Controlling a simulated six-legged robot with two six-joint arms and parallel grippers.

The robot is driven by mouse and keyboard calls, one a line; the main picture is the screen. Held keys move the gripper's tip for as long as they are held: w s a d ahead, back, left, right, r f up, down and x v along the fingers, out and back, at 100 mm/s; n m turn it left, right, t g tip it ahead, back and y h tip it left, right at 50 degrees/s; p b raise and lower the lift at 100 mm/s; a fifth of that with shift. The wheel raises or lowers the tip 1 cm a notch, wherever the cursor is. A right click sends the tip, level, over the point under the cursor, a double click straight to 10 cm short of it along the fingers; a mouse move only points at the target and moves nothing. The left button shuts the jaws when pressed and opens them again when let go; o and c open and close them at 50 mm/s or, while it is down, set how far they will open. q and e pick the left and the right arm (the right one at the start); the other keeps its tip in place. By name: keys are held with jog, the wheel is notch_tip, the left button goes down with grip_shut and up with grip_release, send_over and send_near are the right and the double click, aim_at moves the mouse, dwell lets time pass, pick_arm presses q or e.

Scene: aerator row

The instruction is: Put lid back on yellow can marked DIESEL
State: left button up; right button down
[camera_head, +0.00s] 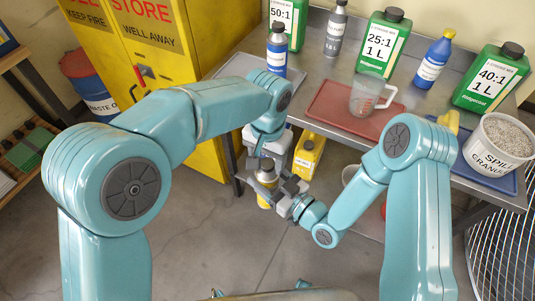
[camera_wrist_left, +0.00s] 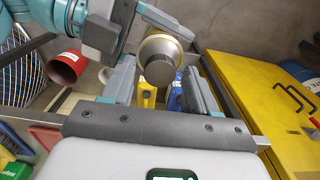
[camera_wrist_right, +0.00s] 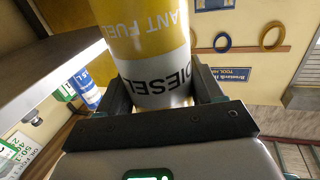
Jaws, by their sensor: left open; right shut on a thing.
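The yellow and white can marked DIESEL (camera_wrist_right: 155,60) is held in my right gripper (camera_wrist_right: 165,95), which is shut on its body. In the head view the can (camera_head: 265,200) hangs above the floor, in front of the bench, partly hidden by the grippers. My left gripper (camera_wrist_left: 158,85) is open, with one finger toward each side of the can's top. In the left wrist view a dark round cap-like piece (camera_wrist_left: 158,72) shows at the can's top, inside a pale and yellow rim. I cannot tell whether the fingers touch it.
The metal bench holds a red tray (camera_head: 330,118) with a clear jug (camera_head: 368,96), green and blue bottles, and a white spill bucket (camera_head: 495,145). A yellow cabinet (camera_head: 195,60) stands left of the bench. A yellow container (camera_head: 308,155) is below the bench edge. Open floor lies in front.

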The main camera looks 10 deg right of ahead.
pick_arm(q)
grip_shut()
jog(key=shift+o, duration=0.6)
grip_release()
jog(key=shift+r, duration=0.15)
notch_tip(320, 180, up, 12)
